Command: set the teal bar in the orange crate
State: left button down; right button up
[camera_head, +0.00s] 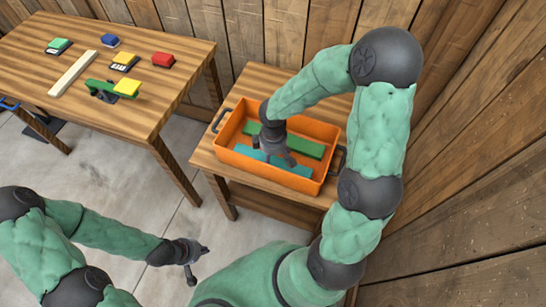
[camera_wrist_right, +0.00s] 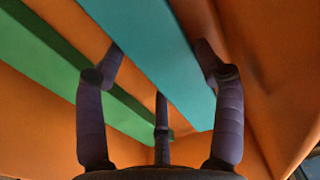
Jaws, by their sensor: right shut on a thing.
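The orange crate (camera_head: 322,184) stands on a low wooden table and has dark handles. My right gripper (camera_head: 278,158) reaches down into it and is shut on the teal bar (camera_head: 291,167). The bar lies low inside the crate, along its front side. In the right wrist view the teal bar (camera_wrist_right: 160,55) passes between the fingers of my right gripper (camera_wrist_right: 165,75). Whether it touches the crate floor is hard to tell. My left gripper (camera_head: 200,264) is open and empty, over the floor at the lower left.
A green bar (camera_head: 306,146) lies in the crate behind the teal one; it also shows in the right wrist view (camera_wrist_right: 40,60). A larger table (camera_head: 130,110) at the left holds small coloured blocks and a pale bar (camera_head: 72,73). Wooden walls close off the back and right.

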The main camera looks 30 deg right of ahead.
aim_at(273, 158)
jog(key=shift+f, duration=0.1)
jog(key=o, duration=1.1)
jog(key=shift+c, duration=0.2)
notch_tip(273, 158, up, 12)
jog(key=p, duration=0.5)
jog(key=shift+r, duration=0.2)
